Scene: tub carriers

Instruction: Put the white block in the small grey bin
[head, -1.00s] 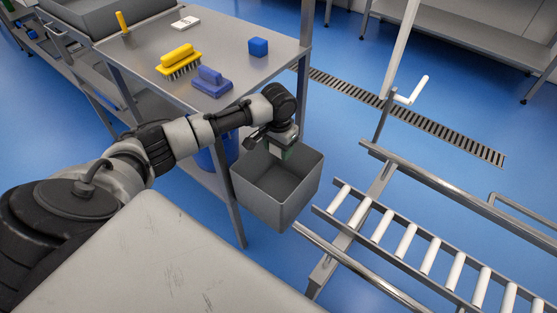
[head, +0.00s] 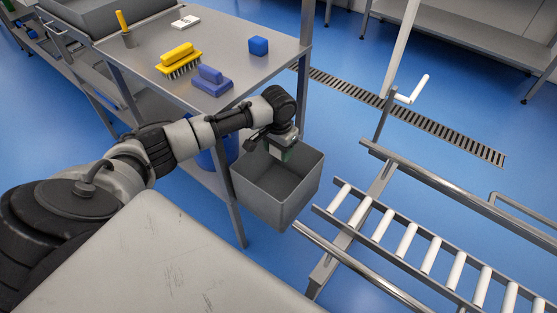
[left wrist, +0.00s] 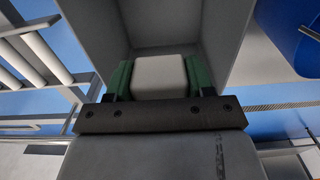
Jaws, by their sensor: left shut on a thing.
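The white block (left wrist: 160,75) sits between the green fingertips of my left gripper (head: 285,154) in the left wrist view. The gripper is shut on it. In the head view the block is mostly hidden by the gripper. The small grey bin (head: 262,202) is an open, square-topped box beside the steel table, and it looks empty where I can see inside. My left gripper points down over its opening, near the back rim. The bin's inner walls (left wrist: 220,30) also show around the block in the left wrist view. My right gripper is not in view.
The steel table (head: 230,48) holds a yellow brush (head: 178,60), a blue brush (head: 211,82), a blue block (head: 258,46) and a small white item (head: 186,21). A roller conveyor (head: 408,240) stands right of the bin. A blue tub (head: 222,152) is under the table.

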